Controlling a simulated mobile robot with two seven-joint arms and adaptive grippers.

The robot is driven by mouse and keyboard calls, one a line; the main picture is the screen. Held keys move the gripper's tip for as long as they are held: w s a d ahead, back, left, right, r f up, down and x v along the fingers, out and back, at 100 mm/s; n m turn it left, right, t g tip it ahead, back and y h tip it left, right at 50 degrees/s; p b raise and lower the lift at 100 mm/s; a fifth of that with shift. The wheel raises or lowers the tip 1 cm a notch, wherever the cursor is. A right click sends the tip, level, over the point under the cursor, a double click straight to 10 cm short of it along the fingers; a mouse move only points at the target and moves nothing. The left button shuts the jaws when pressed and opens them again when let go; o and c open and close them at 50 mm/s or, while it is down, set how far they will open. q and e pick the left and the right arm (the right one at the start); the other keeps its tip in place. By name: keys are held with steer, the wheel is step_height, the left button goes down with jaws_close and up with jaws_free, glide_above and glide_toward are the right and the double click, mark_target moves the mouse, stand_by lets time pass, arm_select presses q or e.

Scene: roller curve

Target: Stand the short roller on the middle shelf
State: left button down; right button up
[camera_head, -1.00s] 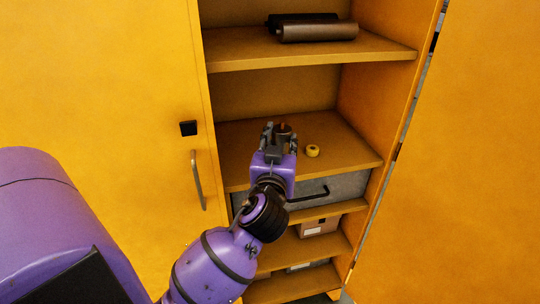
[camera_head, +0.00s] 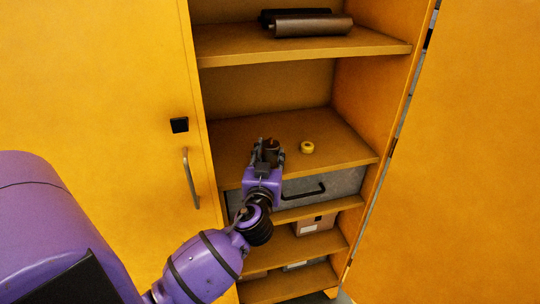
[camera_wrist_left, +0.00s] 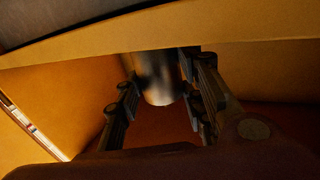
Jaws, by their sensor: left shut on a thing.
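My left gripper (camera_head: 269,151) is shut on the short roller (camera_head: 271,148), a small dark brown cylinder that looks roughly upright between the fingers. They are over the front part of the middle shelf (camera_head: 232,137) of the yellow cabinet. The wrist view shows the roller (camera_wrist_left: 158,80) between the two fingers (camera_wrist_left: 160,98), with a shiny grey-brown side. The fingers hide its lower part in the head view. I cannot tell whether its base touches the shelf. My right gripper is not in view.
A yellow ring-like object (camera_head: 307,148) lies on the middle shelf, right of the gripper. Two long dark rollers (camera_head: 312,25) lie on the shelf above. A grey drawer (camera_head: 338,184) with a black handle is below. The cabinet's side wall (camera_head: 372,105) bounds the right; the shelf's back is clear.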

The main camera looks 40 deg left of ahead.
arm_select(q)
steer(key=shift+f, duration=0.25)
steer(key=c, duration=1.2)
jaws_free()
steer(key=shift+r, duration=0.1)
